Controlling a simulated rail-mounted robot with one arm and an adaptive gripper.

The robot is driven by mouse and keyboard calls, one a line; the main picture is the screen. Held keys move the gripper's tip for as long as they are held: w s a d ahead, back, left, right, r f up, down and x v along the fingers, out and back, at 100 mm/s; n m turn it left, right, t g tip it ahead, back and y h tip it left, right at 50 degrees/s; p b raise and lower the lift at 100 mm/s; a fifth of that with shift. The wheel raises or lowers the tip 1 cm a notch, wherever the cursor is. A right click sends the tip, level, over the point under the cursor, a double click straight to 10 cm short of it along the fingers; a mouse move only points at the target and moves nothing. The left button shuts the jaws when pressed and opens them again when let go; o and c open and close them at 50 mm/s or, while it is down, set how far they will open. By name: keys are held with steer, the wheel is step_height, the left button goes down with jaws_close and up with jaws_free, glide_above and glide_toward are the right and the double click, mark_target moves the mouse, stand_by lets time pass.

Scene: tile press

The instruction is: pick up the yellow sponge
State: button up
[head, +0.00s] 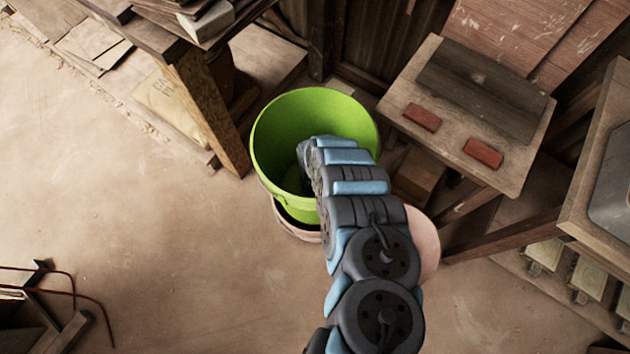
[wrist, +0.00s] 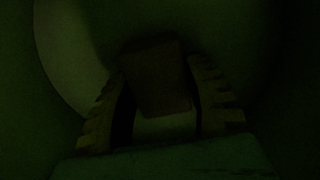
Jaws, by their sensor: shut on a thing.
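My arm reaches down into a lime-green bucket (head: 268,150), and the bucket wall and my arm hide my gripper in the head view. The wrist view is very dark and greenish. There my gripper's (wrist: 160,72) two ridged fingers stand on either side of a dark block (wrist: 157,88), shut on it. The block has a boxy, slightly tilted shape. Its colour is too dark to read, so I cannot confirm that it is the yellow sponge. No yellow sponge shows plainly in either view.
The green bucket sits in a pale outer container (head: 295,226). To its right, a wooden table (head: 520,165) carries two red blocks (head: 422,117) and a dark board (head: 480,90). A wooden bench post (head: 208,110) stands close on the left. The floor (head: 120,200) at left is open.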

step_height(320, 180, up, 10)
steer(key=p, duration=0.4)
steer(key=shift+p, duration=0.35)
steer(key=o, duration=0.3)
steer(key=c, duration=0.3)
